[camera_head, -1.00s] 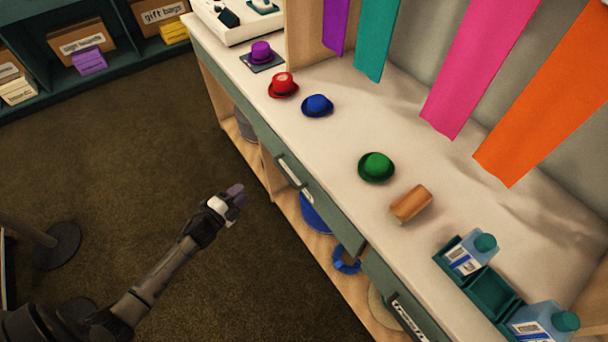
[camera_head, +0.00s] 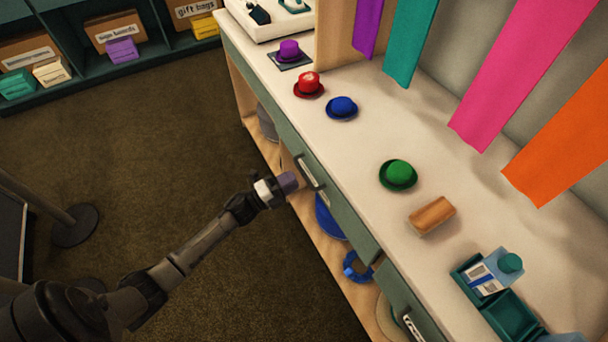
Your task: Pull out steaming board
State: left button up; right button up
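A long green front panel (camera_head: 336,205) runs under the white counter top, with a pale bar handle (camera_head: 310,172) on it. No board stands out past the counter edge; I cannot tell whether this panel is the steaming board's front. My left gripper (camera_head: 290,182) is just left of the handle, its purple-grey fingertips pointing at the panel. The fingers overlap in this view, so their gap is hidden, and I cannot tell if they touch the handle. My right gripper is out of view.
On the counter (camera_head: 375,140) are purple, red (camera_head: 309,84), blue (camera_head: 342,107) and green hats (camera_head: 398,174), a wooden block (camera_head: 432,215) and a teal caddy with a bottle (camera_head: 492,272). Another handled front (camera_head: 412,326) is at lower right. A post base (camera_head: 75,226) stands left on open carpet.

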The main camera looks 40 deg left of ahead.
aim_at(304, 173)
pick_arm(q)
jog(key=shift+b+x, duration=0.4)
jog(key=shift+x, duration=2.05)
jog(key=shift+c, duration=0.2)
grip_shut()
